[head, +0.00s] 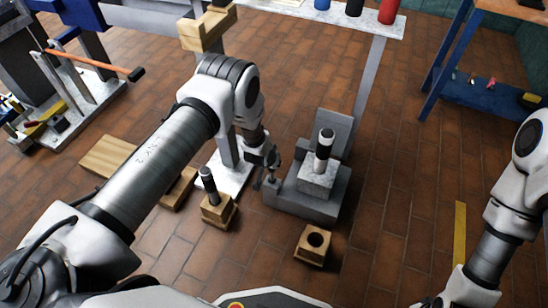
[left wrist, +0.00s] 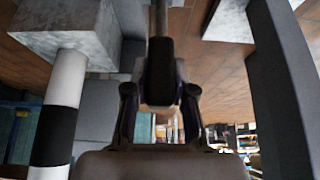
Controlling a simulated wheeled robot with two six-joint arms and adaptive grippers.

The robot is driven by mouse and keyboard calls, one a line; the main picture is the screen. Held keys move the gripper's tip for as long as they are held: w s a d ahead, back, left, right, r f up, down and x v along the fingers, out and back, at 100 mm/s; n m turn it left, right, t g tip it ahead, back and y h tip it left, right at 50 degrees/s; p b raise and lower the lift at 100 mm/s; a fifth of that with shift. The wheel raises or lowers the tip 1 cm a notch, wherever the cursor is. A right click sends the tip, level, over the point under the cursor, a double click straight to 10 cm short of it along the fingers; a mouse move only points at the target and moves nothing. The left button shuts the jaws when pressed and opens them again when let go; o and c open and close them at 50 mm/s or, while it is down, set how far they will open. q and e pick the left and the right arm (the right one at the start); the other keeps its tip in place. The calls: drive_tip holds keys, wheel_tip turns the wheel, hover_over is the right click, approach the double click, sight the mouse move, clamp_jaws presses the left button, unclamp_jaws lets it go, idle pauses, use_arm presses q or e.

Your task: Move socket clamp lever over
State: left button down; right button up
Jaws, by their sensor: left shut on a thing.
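My left gripper (head: 262,168) is beside the grey base (head: 310,203), at its left side. In the left wrist view the two fingers (left wrist: 160,105) are shut on the black grip of the clamp lever (left wrist: 160,75), whose thin metal rod runs up out of the picture. In the head view the lever is mostly hidden by the gripper. A pale socket block (head: 318,182) sits on the base with a black-and-white mast (head: 322,160) upright in it. The left wrist view also shows the block (left wrist: 65,20) and banded mast (left wrist: 60,110). My right gripper is not in view.
A wooden block with a round hole (head: 314,247) stands in front of the base. Another wooden block (head: 217,212) holds a dark peg. A grey post (head: 228,155) stands behind my left gripper. Tiled floor right of the base is clear, with a yellow strip (head: 459,240).

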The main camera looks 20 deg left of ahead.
use_arm(q)
drive_tip(key=shift+w, duration=0.15)
drive_tip(key=c, duration=1)
unclamp_jaws()
drive_tip(key=shift+o, duration=0.2)
drive_tip(key=v, duration=1.2)
drive_tip(key=shift+f, duration=0.1)
